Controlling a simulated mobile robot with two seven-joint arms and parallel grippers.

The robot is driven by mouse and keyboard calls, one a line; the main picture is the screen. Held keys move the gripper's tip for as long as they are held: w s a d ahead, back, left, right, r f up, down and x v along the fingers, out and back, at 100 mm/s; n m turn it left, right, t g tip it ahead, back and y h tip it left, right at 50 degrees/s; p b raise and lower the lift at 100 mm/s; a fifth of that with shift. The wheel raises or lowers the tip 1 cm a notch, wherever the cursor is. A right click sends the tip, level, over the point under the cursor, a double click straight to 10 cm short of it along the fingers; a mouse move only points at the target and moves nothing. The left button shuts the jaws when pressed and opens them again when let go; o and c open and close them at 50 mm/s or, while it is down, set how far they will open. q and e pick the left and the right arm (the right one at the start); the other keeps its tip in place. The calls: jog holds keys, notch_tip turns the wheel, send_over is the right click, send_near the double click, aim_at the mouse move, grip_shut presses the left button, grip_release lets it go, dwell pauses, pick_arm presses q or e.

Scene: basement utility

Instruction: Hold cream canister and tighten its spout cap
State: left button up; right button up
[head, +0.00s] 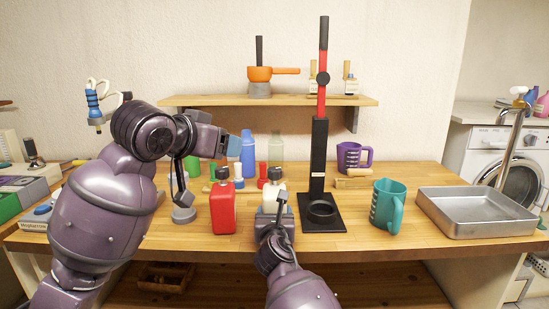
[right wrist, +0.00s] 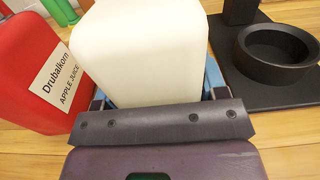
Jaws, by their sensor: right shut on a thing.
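The cream canister (head: 273,195) stands on the wooden worktop with a dark spout cap (head: 275,174) on top. My right gripper (head: 273,213) is shut on its lower body from the front. In the right wrist view the cream canister (right wrist: 148,50) sits between the blue fingers of my right gripper (right wrist: 155,88); its cap is out of that view. My left gripper (head: 228,147) is raised above and left of the cap, apart from it. I cannot tell how far its fingers are parted.
A red apple juice canister (head: 222,208) stands close on the left. A black stand with a round base (head: 321,210) is close on the right, with a teal jug (head: 387,206) and a metal tray (head: 475,212) beyond. Bottles (head: 248,155) stand behind.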

dwell(0.3)
jog(key=o, duration=1.2)
jog(key=shift+o, duration=0.2)
